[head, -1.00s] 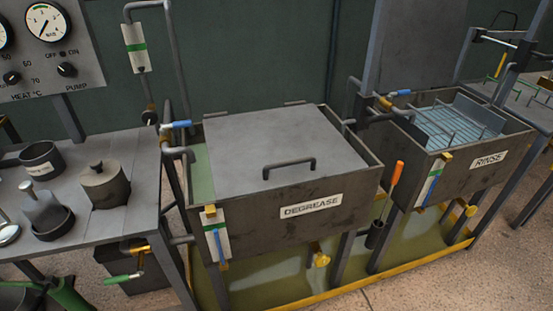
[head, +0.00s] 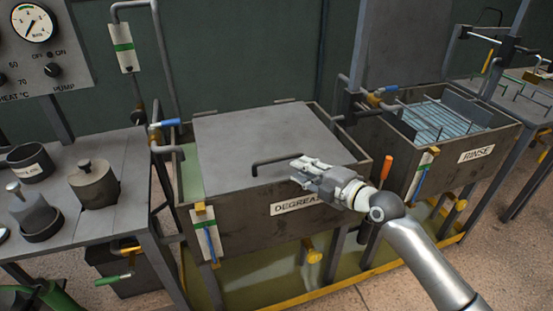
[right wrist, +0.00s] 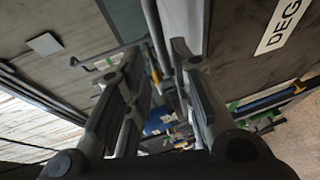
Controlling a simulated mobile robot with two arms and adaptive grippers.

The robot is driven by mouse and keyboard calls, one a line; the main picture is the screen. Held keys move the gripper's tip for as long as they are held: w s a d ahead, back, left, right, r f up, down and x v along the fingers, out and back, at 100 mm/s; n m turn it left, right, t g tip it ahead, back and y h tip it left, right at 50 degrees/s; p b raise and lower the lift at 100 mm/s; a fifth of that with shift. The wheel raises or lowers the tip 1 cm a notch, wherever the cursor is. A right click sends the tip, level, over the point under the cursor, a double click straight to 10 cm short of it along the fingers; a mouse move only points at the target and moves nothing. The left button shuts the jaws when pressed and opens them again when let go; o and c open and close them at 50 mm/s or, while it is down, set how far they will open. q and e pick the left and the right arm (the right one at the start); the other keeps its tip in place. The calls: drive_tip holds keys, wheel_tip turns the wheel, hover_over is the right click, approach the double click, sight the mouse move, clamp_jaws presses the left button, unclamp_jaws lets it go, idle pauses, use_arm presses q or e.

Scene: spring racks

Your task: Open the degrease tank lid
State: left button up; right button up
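The degrease tank (head: 235,222) is a dark metal box with its flat grey lid (head: 245,135) lying shut on top, apart from a green strip of liquid at the left. The lid has a dark bar handle (head: 272,161) near its front edge. My right gripper (head: 297,168) is at the right end of the handle and hides part of it and of the DEGREASE label. I cannot tell whether it touches the handle. In the right wrist view its fingers (right wrist: 157,52) are apart with nothing clearly between them. The label (right wrist: 283,25) shows there too. My left gripper is out of view.
The rinse tank (head: 455,165) stands open at the right with a wire rack in it. An orange-handled tool (head: 387,166) stands between the tanks. A bench with pots (head: 95,183) is at the left. A blue-handled valve (head: 163,124) is at the lid's left.

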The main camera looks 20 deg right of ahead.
sight(282, 160)
drive_tip(key=p+x, duration=0.1)
drive_tip(key=x, duration=0.8)
drive_tip(key=shift+w+a+f, duration=0.1)
drive_tip(key=shift+w+a, duration=0.05)
drive_tip(key=shift+w, duration=0.05)
clamp_jaws()
